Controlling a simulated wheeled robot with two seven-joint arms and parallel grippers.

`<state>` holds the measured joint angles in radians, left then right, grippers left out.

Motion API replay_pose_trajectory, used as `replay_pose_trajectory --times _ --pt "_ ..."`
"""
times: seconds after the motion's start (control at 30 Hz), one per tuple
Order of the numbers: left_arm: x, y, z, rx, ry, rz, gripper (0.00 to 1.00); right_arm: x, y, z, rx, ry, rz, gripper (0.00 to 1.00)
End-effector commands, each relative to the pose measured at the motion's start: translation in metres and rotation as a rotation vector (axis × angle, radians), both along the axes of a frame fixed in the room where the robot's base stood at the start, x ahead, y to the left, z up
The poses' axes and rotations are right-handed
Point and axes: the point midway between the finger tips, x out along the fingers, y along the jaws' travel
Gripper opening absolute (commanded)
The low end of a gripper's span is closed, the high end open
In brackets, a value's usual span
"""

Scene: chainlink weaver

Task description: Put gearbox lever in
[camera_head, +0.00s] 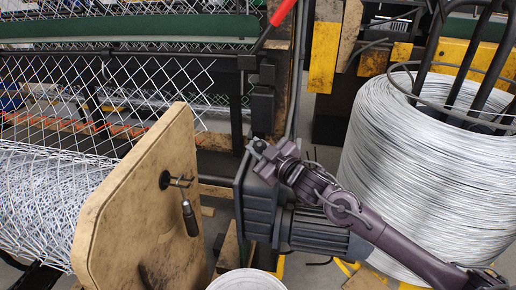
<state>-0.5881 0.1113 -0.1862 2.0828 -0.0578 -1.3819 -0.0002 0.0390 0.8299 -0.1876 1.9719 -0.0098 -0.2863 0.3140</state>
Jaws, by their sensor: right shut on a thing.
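My right arm comes in from the lower right, and my right gripper (262,150) is at the top of the black gearbox and motor unit (258,212). The gripper is shut on a small dark part there, which I take to be the gearbox lever. The fingers mostly hide it, and I cannot tell how far in it sits. A separate lever with a red grip (281,12) slants up from a black bracket above the gripper. My left gripper is not in view.
A large coil of silver wire (425,175) stands at the right, close behind my right arm. A worn wooden panel (135,205) with a crank handle (189,216) stands left of the gearbox. Rolled chainlink mesh (45,205) lies at the left. A white bucket (246,281) is at the bottom.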

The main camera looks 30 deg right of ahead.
Motion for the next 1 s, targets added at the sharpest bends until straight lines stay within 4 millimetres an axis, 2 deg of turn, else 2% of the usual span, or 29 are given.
replay_pose_trajectory --times 0.03,0.17,0.2,0.33,0.67,0.77,1.0 --pt "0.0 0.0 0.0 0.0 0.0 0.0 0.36 0.0 0.002 0.006 0.003 -0.012 0.007 0.0" --pt "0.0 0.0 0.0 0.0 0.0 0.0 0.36 0.0 0.002 0.006 0.003 -0.012 0.007 0.0" --pt "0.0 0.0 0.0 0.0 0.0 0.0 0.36 0.0 0.003 0.006 0.003 -0.012 0.007 0.21" --pt "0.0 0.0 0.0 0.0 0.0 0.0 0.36 0.0 0.002 0.004 0.003 -0.008 0.006 0.37" --pt "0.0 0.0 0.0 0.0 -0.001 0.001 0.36 -0.002 0.0 0.001 0.001 -0.001 0.003 0.37" --pt "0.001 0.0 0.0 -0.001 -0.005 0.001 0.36 -0.009 -0.001 0.0 0.0 0.001 0.003 0.37" --pt "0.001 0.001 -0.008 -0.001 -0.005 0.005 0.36 -0.04 -0.008 0.0 0.0 0.002 0.003 0.37"
